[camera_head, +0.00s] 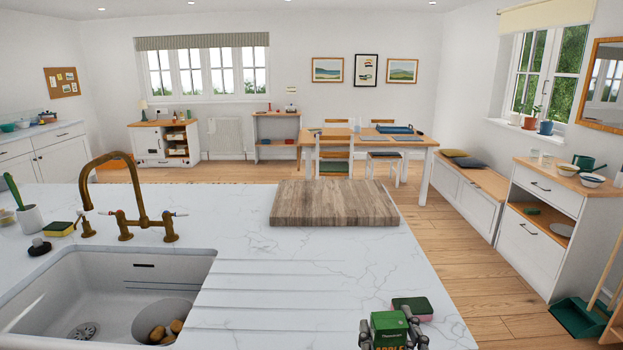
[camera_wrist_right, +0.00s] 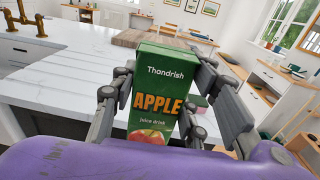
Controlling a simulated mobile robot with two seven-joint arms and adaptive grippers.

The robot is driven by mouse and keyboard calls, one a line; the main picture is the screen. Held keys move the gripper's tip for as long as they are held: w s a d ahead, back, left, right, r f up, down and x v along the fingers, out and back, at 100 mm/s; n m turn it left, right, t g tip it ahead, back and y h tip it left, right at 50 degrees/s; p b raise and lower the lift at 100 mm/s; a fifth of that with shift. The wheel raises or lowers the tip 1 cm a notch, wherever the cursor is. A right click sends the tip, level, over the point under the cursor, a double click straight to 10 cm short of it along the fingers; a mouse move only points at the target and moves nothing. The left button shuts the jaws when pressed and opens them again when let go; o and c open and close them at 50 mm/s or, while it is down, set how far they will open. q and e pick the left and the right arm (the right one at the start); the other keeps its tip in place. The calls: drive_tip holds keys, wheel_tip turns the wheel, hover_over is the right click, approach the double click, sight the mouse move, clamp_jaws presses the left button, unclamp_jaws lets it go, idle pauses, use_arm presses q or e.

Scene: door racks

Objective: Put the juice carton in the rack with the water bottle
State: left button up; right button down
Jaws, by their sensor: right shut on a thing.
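The green apple juice carton (camera_head: 388,325) is at the bottom of the head view, in front of the counter's near edge. My right gripper (camera_head: 394,335) is shut around it. In the right wrist view the carton (camera_wrist_right: 160,95) stands upright between the fingers of my right gripper (camera_wrist_right: 160,102), its printed face toward the camera. The carton's lower end is cut off by my wrist. No rack and no water bottle can be made out in either view. My left gripper is not in view.
The white marble counter (camera_head: 300,260) has a sink (camera_head: 50,300), a brass tap (camera_head: 130,200), a wooden board (camera_head: 335,203) and a green-topped sponge (camera_head: 412,308) close to the carton. Open wooden floor (camera_head: 470,270) lies to the right, before a white cabinet (camera_head: 545,240).

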drive_tip(key=s+d+f, duration=0.4)
drive_tip(key=s+f, duration=0.1)
drive_tip(key=s, duration=0.1)
drive_tip(key=shift+d+f+h+p, duration=0.2)
drive_tip(key=shift+d+h+p, duration=0.1)
drive_tip(key=shift+d+p, duration=0.1)
drive_tip(key=shift+a, duration=0.1)
